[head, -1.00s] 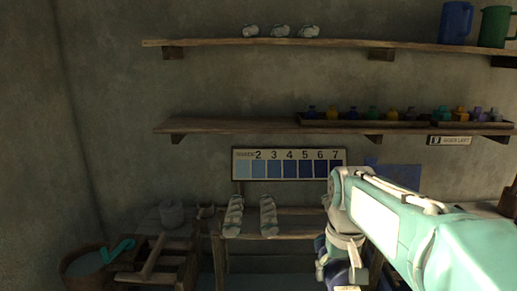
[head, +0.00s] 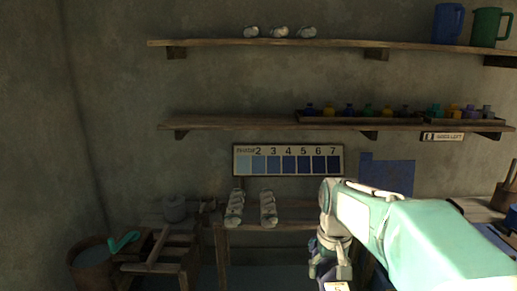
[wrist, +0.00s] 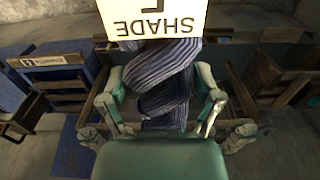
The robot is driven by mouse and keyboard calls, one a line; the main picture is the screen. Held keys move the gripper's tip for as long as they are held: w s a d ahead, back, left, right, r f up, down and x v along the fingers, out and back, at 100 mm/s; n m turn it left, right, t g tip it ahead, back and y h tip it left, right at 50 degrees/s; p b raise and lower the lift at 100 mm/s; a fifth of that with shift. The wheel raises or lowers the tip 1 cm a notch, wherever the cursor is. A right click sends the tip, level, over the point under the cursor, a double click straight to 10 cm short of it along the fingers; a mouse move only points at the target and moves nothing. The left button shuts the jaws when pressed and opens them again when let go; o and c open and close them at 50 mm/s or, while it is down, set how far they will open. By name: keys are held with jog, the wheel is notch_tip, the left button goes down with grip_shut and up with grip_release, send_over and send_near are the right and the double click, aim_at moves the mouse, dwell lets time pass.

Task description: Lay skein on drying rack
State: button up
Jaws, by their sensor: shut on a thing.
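My gripper (wrist: 163,98) is shut on a dark blue striped skein (wrist: 165,70), which hangs twisted between the fingers in the wrist view. A pale tag (wrist: 155,18) reading SHADE, upside down, covers its upper part. In the head view the skein (head: 322,268) shows partly below my arm, low and right of centre. The wooden drying rack (head: 292,209) stands against the wall, left of my gripper. Two pale skeins, a left one (head: 235,208) and a right one (head: 268,208), hang on its left part. The rack's right end is hidden behind my arm.
A numbered shade chart (head: 288,160) is on the wall above the rack. A lower shelf (head: 230,124) holds several small bottles. A tub (head: 88,262) and a wooden stand (head: 160,255) are at lower left. Rack space right of the pale skeins looks clear.

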jog(key=w+f, duration=0.9)
jog(key=f, duration=0.5)
notch_tip(320, 180, down, 11)
jog(key=s, duration=0.2)
jog(key=shift+a+f, duration=0.1)
jog(key=shift+a, duration=0.1)
